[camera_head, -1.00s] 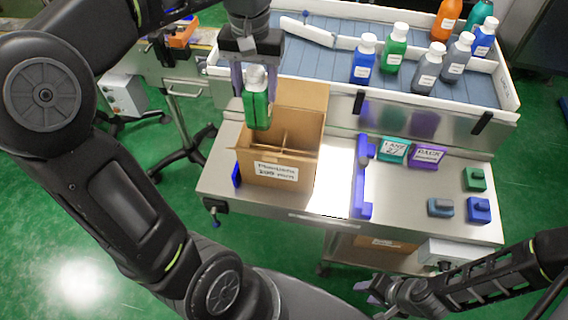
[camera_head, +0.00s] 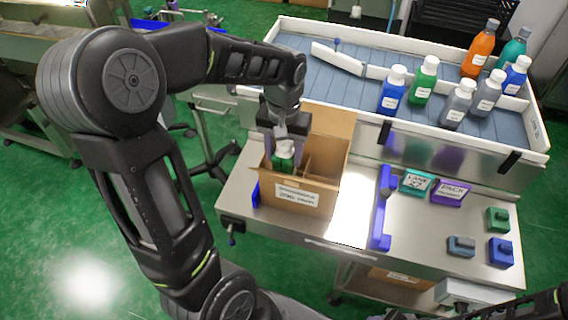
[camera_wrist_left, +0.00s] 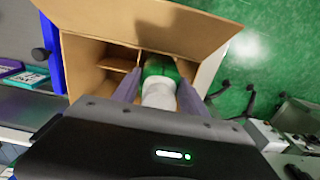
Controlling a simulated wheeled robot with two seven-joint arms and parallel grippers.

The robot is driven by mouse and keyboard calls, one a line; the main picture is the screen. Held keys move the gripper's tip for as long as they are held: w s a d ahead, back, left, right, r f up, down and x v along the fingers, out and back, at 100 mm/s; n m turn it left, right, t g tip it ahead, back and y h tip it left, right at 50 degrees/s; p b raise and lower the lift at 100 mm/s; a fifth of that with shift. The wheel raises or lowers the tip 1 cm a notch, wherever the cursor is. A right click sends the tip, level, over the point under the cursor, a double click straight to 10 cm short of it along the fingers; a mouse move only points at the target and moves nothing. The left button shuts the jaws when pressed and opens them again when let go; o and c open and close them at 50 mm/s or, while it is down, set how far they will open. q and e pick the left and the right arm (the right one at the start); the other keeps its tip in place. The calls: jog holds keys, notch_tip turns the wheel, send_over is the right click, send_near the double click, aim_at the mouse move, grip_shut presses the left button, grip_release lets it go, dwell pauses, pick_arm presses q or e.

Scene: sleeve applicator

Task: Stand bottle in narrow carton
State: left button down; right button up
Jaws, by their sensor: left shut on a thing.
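A green bottle with a white cap (camera_head: 283,150) is between the fingers of my left gripper (camera_head: 284,140), which is shut on it. The bottle is upright, its lower part inside the left part of the open brown carton (camera_head: 297,202) and hidden by the carton's walls. In the left wrist view, the bottle (camera_wrist_left: 158,92) sits between the two fingers, beside the carton's dividers (camera_wrist_left: 118,62). Whether it touches the carton's floor is hidden. My right gripper is not in view.
A bin with a blue-grey floor (camera_head: 330,84) holds several bottles behind the carton. A blue rail (camera_head: 381,215) stands right of the carton. Teal (camera_head: 417,183) and purple (camera_head: 450,192) labelled blocks and several small coloured blocks lie on the steel bench to the right.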

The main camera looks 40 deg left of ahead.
aim_at(284, 167)
pick_arm(q)
notch_tip(284, 167, down, 4)
jog(key=shift+f, duration=0.25)
dwell(0.4)
jog(key=shift+f+b, duration=0.5)
jog(key=shift+f, duration=0.05)
jog(key=c, duration=0.9)
grip_release()
jog(key=shift+r, duration=0.1)
